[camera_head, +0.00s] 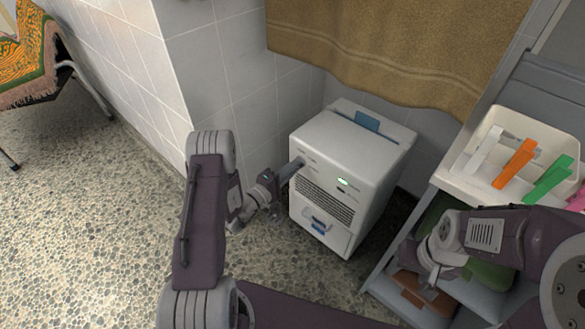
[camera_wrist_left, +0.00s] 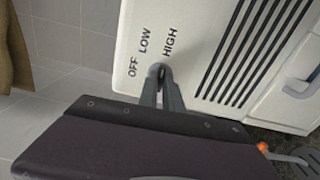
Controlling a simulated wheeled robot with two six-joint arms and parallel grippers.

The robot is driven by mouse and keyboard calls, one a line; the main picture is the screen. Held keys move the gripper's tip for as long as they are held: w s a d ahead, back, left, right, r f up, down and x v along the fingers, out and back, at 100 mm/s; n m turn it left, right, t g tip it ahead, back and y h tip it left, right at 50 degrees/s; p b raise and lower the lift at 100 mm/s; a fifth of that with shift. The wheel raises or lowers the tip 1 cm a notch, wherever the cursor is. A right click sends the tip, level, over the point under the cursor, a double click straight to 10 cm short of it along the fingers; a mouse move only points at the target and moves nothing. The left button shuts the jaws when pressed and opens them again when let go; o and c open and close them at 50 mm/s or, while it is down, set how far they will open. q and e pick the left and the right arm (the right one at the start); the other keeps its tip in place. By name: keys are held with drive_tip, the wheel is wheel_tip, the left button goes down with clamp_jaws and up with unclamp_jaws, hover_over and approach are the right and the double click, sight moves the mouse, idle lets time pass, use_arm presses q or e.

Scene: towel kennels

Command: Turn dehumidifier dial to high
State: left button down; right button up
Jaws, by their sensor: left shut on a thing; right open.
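The white dehumidifier (camera_head: 350,168) stands on the pebbled floor in the corner, with a lit green display on its front. My left gripper (camera_head: 298,164) reaches its upper left front. In the left wrist view the gripper (camera_wrist_left: 160,72) is shut on the small dark dial (camera_wrist_left: 155,69), which its fingertips mostly hide. The labels OFF, LOW and HIGH on the dehumidifier panel (camera_wrist_left: 190,20) are readable beside the fingertips. I cannot tell which label the dial points at. My right gripper (camera_head: 432,272) is open, in front of the shelf at the right.
A shelf unit (camera_head: 440,185) at the right carries a white bin (camera_head: 487,128) with white, orange and green items. A brown towel (camera_head: 400,50) hangs behind the dehumidifier. A tiled wall (camera_head: 195,75) stands close at the left. The floor (camera_head: 90,240) at the left is clear.

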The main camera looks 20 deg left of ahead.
use_arm(q)
drive_tip(key=shift+f+m, duration=0.1)
drive_tip(key=shift+m, duration=0.3)
drive_tip(key=c, duration=1.5)
unclamp_jaws()
drive_tip(key=p+v, duration=0.4)
drive_tip(key=v, duration=0.5)
drive_tip(key=shift+s, duration=0.1)
